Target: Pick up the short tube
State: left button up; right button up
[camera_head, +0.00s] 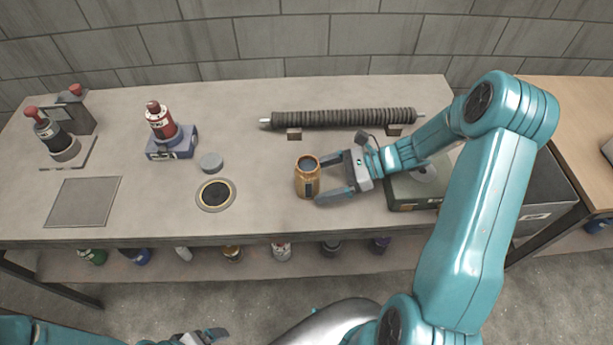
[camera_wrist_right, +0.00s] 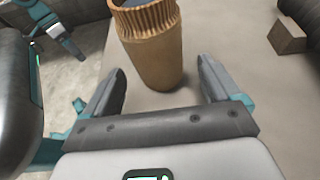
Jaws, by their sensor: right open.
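The short tube (camera_head: 307,177) is a tan-brown, ribbed, open-topped cylinder standing upright near the middle of the workbench. It also shows at the top centre of the right wrist view (camera_wrist_right: 152,45). My right gripper (camera_head: 320,181) is open and empty, just to the right of the tube, with its fingers pointing left at it. In the wrist view the lower part of the tube lies between and just past the two fingertips (camera_wrist_right: 160,68); contact cannot be made out. My left gripper (camera_head: 205,337) is low at the bottom edge, partly cut off, its jaws unclear.
A long dark ribbed tube (camera_head: 340,119) lies on small blocks behind. A green box (camera_head: 413,190) sits under my right wrist. A round dark-centred ring (camera_head: 216,194), a grey disc (camera_head: 211,162) and a red bottle on a blue base (camera_head: 171,142) stand left. The bench front is clear.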

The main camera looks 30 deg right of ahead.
aim_at(308, 185)
jog(key=x, duration=0.4)
jog(key=shift+a+f, duration=0.15)
jog(key=shift+a, duration=0.1)
jog(key=c, duration=1.1)
